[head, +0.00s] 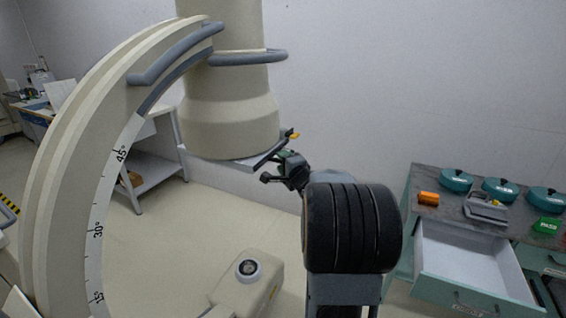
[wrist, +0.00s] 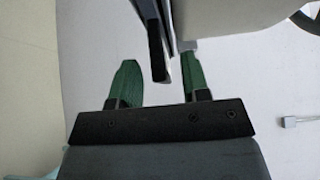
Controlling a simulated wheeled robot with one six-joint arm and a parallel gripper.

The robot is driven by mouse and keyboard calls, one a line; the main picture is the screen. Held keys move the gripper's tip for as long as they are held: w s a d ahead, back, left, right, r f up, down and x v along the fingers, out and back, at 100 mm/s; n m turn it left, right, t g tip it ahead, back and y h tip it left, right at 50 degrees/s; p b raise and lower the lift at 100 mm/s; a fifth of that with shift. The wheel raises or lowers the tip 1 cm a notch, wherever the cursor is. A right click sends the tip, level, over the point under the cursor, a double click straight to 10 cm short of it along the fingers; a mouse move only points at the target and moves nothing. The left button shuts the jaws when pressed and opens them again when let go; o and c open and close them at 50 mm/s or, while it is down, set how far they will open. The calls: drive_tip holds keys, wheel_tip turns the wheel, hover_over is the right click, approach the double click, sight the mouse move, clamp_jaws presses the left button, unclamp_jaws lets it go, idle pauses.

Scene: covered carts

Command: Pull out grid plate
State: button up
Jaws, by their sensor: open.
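The grid plate (head: 228,160) is a thin grey plate under the broad cream cylinder of the C-arm. A dark bar (head: 270,150) runs along its right edge, with a small orange piece (head: 295,135) at the bar's far end. My gripper (head: 277,172) is just right of and below this bar. In the wrist view my gripper's green fingers (wrist: 160,80) are apart, and the dark bar (wrist: 154,48) shows between them in the picture. Nothing is gripped. Whether the fingers touch the bar or plate cannot be told. Most of the plate is hidden under the cylinder.
The large curved C-arm (head: 85,150) fills the left. A cream unit with a round knob (head: 249,269) stands low in the middle. At right, a green cart (head: 425,180) has an open, empty drawer (head: 470,260) and several teal lidded pots on top.

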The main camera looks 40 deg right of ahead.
drive_tip(key=shift+w, duration=0.15)
clamp_jaws()
idle(0.4)
drive_tip(key=shift+r, duration=0.1)
